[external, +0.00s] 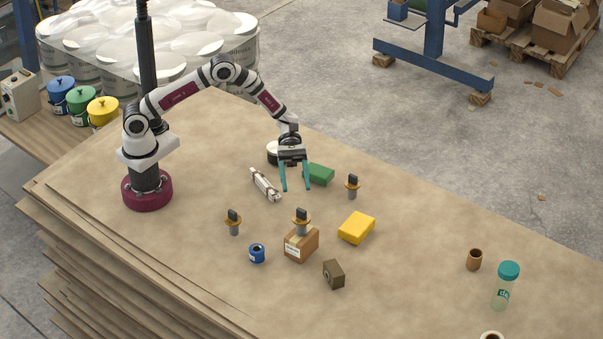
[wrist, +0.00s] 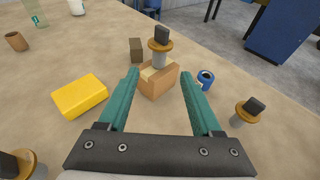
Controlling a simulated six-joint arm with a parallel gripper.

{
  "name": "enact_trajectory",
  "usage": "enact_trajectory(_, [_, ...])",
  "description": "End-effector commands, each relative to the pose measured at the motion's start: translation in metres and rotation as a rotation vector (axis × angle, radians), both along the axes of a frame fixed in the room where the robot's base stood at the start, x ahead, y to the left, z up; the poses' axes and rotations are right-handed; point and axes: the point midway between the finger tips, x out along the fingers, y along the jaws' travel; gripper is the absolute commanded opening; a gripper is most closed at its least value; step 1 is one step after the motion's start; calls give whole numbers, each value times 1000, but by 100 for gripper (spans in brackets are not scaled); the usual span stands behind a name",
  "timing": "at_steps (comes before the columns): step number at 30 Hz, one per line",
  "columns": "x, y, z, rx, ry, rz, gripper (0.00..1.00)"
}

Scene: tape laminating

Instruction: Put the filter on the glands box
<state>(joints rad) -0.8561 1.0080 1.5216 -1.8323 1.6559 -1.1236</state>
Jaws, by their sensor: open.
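A cardboard box (external: 299,246) with a white label, likely the glands box, sits on the table; it also shows in the wrist view (wrist: 158,86). A part with a black head, orange collar and grey stem (external: 301,219) stands upright on it. Two like parts stand on the table, one to the left (external: 233,221) and one behind to the right (external: 352,186). A white cylinder with dark bands (external: 265,185) lies on its side; I cannot tell for sure which thing is the filter. My gripper (external: 296,188) is open and empty above the table, fingers pointing down, behind the box.
Near the box are a yellow box (external: 356,228), a blue roll (external: 257,253) and a dark brown block (external: 334,274). A green block (external: 320,173) lies beside my gripper. A brown cup (external: 474,259) and a teal-lidded bottle (external: 505,286) stand at the right. The table's left front is clear.

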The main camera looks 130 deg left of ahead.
Motion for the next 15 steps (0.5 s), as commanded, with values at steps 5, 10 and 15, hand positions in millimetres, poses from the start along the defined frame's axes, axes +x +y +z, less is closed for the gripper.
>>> enact_trajectory(5, [-3,-6,6,25,-6,-33,66])
enact_trajectory(10, [-49,-113,60,384,-113,-516,66])
enact_trajectory(15, [-186,-199,100,903,-407,-1337,66])
